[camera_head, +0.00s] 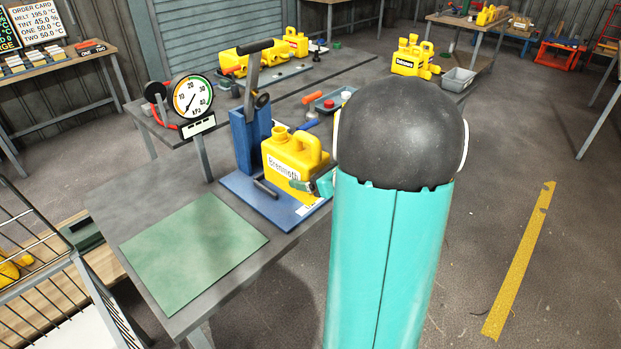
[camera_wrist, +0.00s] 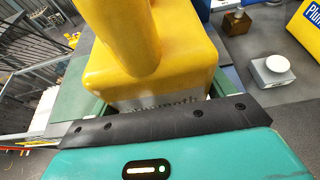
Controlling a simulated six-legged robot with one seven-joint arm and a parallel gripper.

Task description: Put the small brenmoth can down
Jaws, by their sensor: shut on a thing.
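The small yellow Brenmoth can (camera_head: 290,165) is upright, with a white label on its near side, a loop handle and a spout on top. My gripper (camera_head: 322,184) is shut on it from the right in the head view. The can also fills the upper middle of the wrist view (camera_wrist: 190,65), with part of its label showing just above the gripper's dark edge. The can is over the blue base plate (camera_head: 240,190) of a lever press; I cannot tell whether its underside touches the plate. My arm hides the area to the right of the can.
A green mat (camera_head: 193,252) lies clear on the near bench. A pressure gauge (camera_head: 193,97) on a post and the blue press column (camera_head: 249,138) stand behind. A wire cage (camera_head: 40,255) is at left. More yellow cans (camera_head: 408,57) stand on farther benches.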

